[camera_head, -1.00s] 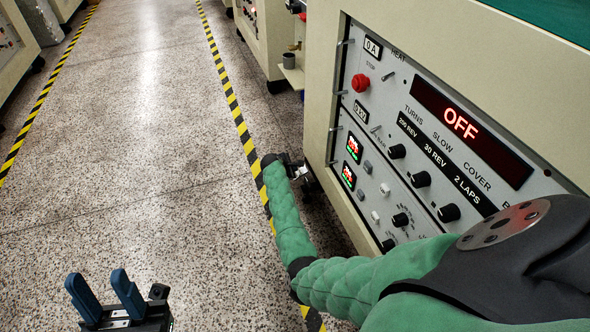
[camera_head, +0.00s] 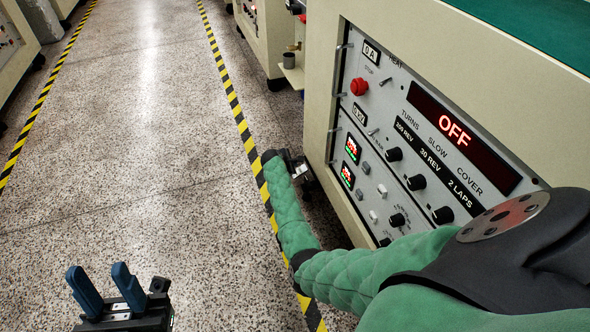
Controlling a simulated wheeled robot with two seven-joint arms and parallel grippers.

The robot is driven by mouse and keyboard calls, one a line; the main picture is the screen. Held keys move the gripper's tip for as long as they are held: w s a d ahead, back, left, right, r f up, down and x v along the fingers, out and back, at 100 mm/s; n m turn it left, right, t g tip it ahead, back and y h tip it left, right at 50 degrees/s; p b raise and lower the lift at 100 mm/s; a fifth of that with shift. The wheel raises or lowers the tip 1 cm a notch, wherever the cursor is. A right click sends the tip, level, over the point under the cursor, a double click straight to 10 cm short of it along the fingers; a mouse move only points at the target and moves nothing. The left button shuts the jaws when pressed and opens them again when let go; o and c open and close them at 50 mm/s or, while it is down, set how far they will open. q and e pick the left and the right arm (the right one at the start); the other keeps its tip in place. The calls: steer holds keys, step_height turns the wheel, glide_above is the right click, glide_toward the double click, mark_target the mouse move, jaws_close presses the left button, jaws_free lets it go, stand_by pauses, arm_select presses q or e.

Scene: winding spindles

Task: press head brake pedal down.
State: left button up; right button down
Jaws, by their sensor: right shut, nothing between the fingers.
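The head brake pedal does not show; the area low beside the machine is partly covered by my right arm and the cabinet's edge. The winding machine (camera_head: 322,100) fills the right side, with its control panel facing the aisle and its display (camera_head: 466,138) reading OFF. My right gripper (camera_head: 303,178) reaches down by the machine's lower left edge; it is small and partly hidden behind my green-sleeved forearm. It is shut with nothing held, and I cannot tell whether it touches anything. My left gripper (camera_head: 103,288) is open and empty over the floor at the bottom left.
A second machine (camera_head: 262,48) stands further up on the right, with a small shelf on its side. Another cabinet (camera_head: 18,60) is at the far left. Yellow-black tape (camera_head: 235,108) runs along the floor beside the machines. The aisle floor (camera_head: 130,150) is clear.

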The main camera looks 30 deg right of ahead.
step_height(320, 180, up, 5)
steer(key=p, duration=0.5)
stand_by(0.6)
